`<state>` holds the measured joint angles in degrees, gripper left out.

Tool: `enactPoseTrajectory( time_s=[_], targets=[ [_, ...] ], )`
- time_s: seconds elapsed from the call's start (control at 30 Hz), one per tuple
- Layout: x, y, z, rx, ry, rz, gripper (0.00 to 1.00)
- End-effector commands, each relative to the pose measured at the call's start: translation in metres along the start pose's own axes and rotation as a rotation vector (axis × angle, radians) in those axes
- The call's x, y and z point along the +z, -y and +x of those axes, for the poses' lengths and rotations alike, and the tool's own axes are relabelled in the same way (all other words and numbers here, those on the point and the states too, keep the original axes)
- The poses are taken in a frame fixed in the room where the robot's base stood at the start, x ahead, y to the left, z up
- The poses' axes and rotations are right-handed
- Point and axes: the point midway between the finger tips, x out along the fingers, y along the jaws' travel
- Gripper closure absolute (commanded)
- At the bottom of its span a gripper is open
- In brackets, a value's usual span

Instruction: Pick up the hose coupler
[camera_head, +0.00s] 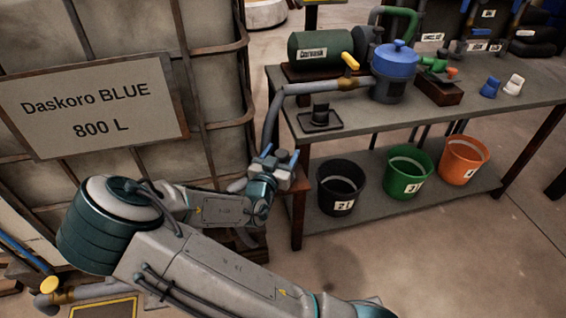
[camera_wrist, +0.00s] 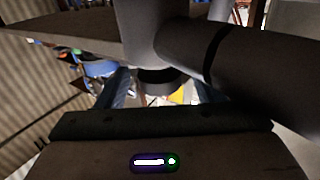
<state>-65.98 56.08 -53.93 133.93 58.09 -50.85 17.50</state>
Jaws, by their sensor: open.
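A short black upright piece (camera_head: 320,112) stands on a small black tray (camera_head: 336,124) at the near left of the bench; it may be the hose coupler, but I cannot be sure. My gripper (camera_head: 281,155) is open, left of and below that tray, near the bench's front left corner. In the wrist view, my gripper (camera_wrist: 160,92) has its fingers apart. A thick grey pipe or hose (camera_wrist: 240,65) crosses close in front of the wrist camera. A dark round end (camera_wrist: 156,80) shows between the fingers in that picture; I cannot tell whether they touch it.
A grey hose (camera_head: 270,122) hangs from the bench (camera_head: 415,112) close to my gripper. A yellow-handled valve (camera_head: 350,62) and blue-lidded pot (camera_head: 395,65) stand on top. Black (camera_head: 340,185), green (camera_head: 405,172) and orange (camera_head: 463,158) buckets stand below. A caged tank (camera_head: 215,90) is at left.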

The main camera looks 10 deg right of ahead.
Motion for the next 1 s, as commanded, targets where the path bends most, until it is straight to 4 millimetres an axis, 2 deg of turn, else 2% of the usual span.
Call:
enactPoseTrajectory(
  time_s=[0.27,0.3,0.4,0.43,0.47,0.77,1.0],
  targets=[
    [0.000,-0.002,0.003,0.000,0.000,0.001,0.38],
    [0.000,-0.002,0.003,0.001,0.000,0.001,0.51],
    [0.000,-0.003,0.004,0.003,0.000,0.001,0.78],
    [0.000,-0.003,0.004,0.004,0.001,0.001,0.87],
    [0.000,-0.003,0.004,0.004,0.001,0.001,0.89],
    [-0.001,-0.002,0.003,0.002,0.001,0.000,0.89],
    [-0.021,-0.002,0.003,0.002,0.000,0.004,0.89]
  ],
)
